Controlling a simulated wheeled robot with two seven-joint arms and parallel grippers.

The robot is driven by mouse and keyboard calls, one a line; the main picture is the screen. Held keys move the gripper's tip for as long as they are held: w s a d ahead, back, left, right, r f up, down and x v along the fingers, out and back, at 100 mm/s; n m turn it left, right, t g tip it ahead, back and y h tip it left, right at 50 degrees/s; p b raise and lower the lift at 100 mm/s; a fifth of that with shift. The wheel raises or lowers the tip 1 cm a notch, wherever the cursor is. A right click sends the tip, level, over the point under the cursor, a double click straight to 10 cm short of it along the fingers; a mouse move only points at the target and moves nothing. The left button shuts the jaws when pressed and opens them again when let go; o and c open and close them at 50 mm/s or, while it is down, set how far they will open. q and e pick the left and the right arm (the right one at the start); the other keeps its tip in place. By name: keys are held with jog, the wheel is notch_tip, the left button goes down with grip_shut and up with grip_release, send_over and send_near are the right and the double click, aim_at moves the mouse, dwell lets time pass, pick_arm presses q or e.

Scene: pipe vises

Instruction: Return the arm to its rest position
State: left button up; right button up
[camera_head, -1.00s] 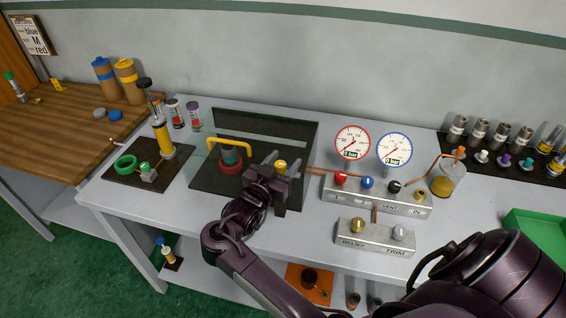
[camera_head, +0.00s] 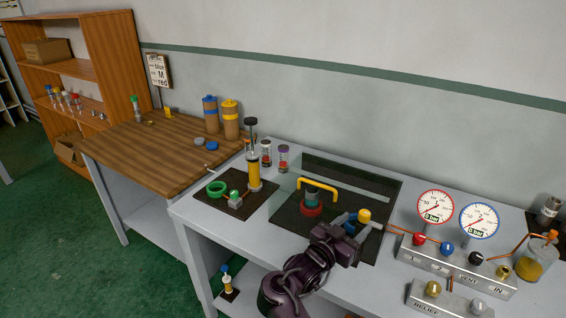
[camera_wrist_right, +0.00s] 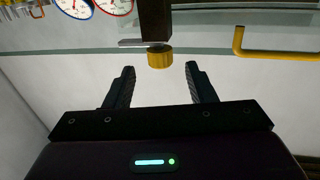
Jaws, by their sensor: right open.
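My right gripper (camera_head: 358,226) is over the front part of the grey bench, beside a yellow knob (camera_head: 364,215). In the right wrist view its two fingers (camera_wrist_right: 159,75) are apart with nothing between them. The yellow knob (camera_wrist_right: 159,58) shows just beyond the fingertips there, on a dark post. My right arm (camera_head: 300,280) reaches in from the bottom of the head view. My left gripper is not in view.
A yellow handle (camera_head: 318,184) arches above a dark plate near my right gripper. Two gauges (camera_head: 436,206) stand over a metal valve block (camera_head: 450,262) to the right. A wooden table (camera_head: 150,155) stands at the left. Green floor is clear at the lower left.

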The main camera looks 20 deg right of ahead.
jog(key=shift+a, duration=0.1)
jog(key=shift+f+t+y, duration=0.3)
jog(key=shift+f+y, duration=0.05)
jog(key=shift+y, duration=0.05)
jog(key=s+a+f+n+t+y, duration=0.1)
jog(key=s+a+f+n+y, duration=0.4)
jog(key=a+f+n+y, duration=0.5)
jog(key=s+a+r+n+g+y, duration=0.2)
jog(key=s+a+g+y, duration=0.1)
jog(key=s, duration=0.6)
jog(key=s+a+r+n+g+y, duration=0.1)
jog(key=s+a+n+g+y, duration=0.15)
jog(key=s, duration=0.65)
notch_tip(320, 180, down, 31)
jog(key=s+g+b, duration=0.1)
jog(key=s+g, duration=0.1)
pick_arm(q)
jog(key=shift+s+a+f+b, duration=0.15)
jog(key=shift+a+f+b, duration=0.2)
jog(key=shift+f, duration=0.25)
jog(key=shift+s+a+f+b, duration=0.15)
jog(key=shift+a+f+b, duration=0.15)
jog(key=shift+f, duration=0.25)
pick_arm(e)
jog(key=s+d+f, duration=0.2)
jog(key=s+f, duration=0.7)
jog(key=s+d+f+g, duration=0.1)
jog(key=s+f, duration=0.9)
jog(key=shift+s+d, duration=0.25)
jog(key=shift+d, duration=0.1)
